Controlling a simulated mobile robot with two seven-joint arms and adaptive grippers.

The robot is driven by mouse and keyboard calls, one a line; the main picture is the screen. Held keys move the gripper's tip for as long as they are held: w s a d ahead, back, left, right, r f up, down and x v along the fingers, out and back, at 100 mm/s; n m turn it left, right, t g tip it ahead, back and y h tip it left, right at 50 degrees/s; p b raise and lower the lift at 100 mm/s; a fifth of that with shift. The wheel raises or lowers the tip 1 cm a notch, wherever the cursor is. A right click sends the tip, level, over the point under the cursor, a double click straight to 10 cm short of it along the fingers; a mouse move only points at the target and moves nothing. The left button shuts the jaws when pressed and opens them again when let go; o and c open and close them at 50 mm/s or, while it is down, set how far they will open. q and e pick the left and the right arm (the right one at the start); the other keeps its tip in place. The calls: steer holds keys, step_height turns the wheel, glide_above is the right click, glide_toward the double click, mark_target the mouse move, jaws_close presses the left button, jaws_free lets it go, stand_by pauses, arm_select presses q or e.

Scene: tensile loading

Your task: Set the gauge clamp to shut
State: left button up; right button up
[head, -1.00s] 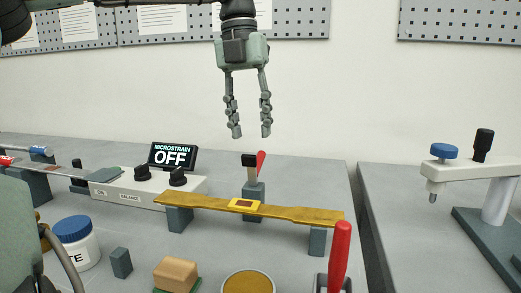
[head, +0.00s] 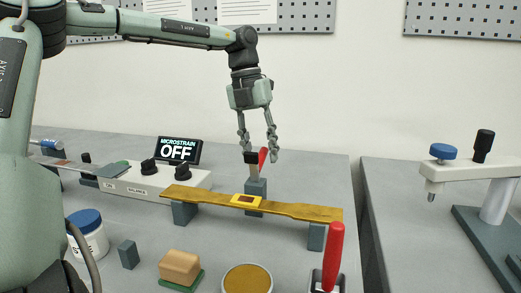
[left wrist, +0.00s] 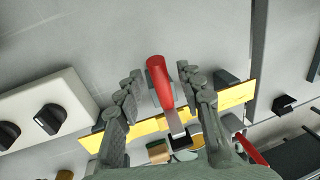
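The gauge clamp (head: 256,188) is a grey post behind the brass-coloured bar (head: 290,209), with a black tip and a short red handle (head: 262,157) that stands up. My left gripper (head: 259,149) is open, its fingertips around the top of the clamp in the head view. In the left wrist view the red handle (left wrist: 160,70) lies between the spread fingers of my left gripper (left wrist: 160,76), with a gap on both sides. The handle's contact with the fingers does not show. My right gripper is not in view.
A second red-handled clamp (head: 333,260) stands at the bar's front right end. A control box (head: 135,184) with black knobs and a display (head: 178,150) reading "MICROSTRAIN OFF" is at left. A white jar (head: 90,238), tan block (head: 180,267) and round tin (head: 247,280) stand in front.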

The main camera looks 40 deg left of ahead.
arm_select(q)
steer(key=shift+c, duration=0.2)
jaws_close()
stand_by(0.3)
